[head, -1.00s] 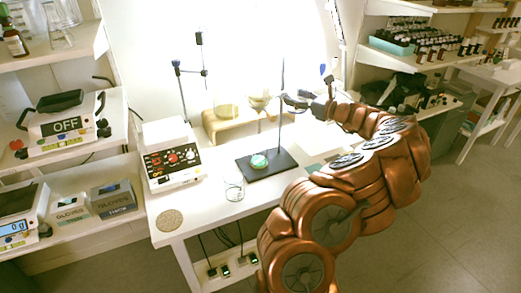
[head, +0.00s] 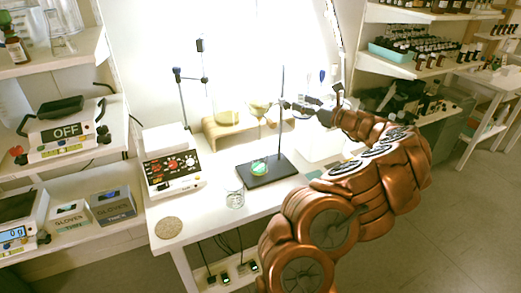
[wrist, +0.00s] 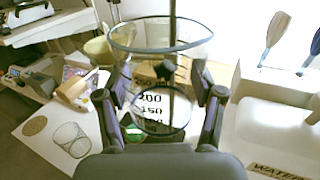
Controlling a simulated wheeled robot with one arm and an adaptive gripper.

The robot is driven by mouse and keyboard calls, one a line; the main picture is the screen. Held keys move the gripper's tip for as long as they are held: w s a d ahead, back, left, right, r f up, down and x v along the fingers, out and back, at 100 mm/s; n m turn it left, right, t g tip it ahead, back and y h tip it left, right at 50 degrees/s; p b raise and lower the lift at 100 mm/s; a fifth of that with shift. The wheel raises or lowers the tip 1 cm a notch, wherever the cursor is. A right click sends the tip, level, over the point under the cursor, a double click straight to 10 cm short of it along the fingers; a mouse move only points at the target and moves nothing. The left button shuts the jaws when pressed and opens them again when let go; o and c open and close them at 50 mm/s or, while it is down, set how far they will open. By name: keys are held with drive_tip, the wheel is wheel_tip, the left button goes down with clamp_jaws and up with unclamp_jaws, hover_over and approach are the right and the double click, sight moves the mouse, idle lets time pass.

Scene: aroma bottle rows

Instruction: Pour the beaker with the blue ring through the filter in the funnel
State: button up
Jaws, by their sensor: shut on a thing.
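My gripper (wrist: 160,105) is shut on a clear glass beaker (wrist: 185,48) with black volume marks, seen from behind in the wrist view. Its rim looks blue-grey; I cannot tell how full it is. In the head view my gripper (head: 300,105) is beside the stand rod, and the held beaker is hard to make out. The filter is not clear. A green-looking round vessel (head: 259,167) sits on the stand's dark base (head: 283,170).
An empty-looking glass beaker (head: 235,199) stands on the bench left of the base. A cork disc (head: 168,228) lies at the front left. A hotplate (head: 172,175) and a wooden riser (head: 215,137) with a yellowish vessel stand behind. A second stand (head: 186,105) rises at the back.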

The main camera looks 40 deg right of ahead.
drive_tip(key=shift+s+d+r+p, duration=0.5)
drive_tip(key=shift+s+r+p, duration=0.15)
drive_tip(key=shift+r, duration=0.2)
drive_tip(key=shift+s+d+r+p, duration=0.45)
drive_tip(key=shift+s+r+p, duration=0.05)
drive_tip(key=shift+r+p, duration=0.3)
drive_tip(key=shift+s+d+r, duration=0.1)
drive_tip(key=shift+s+d, duration=0.05)
drive_tip(key=shift+s, duration=0.1)
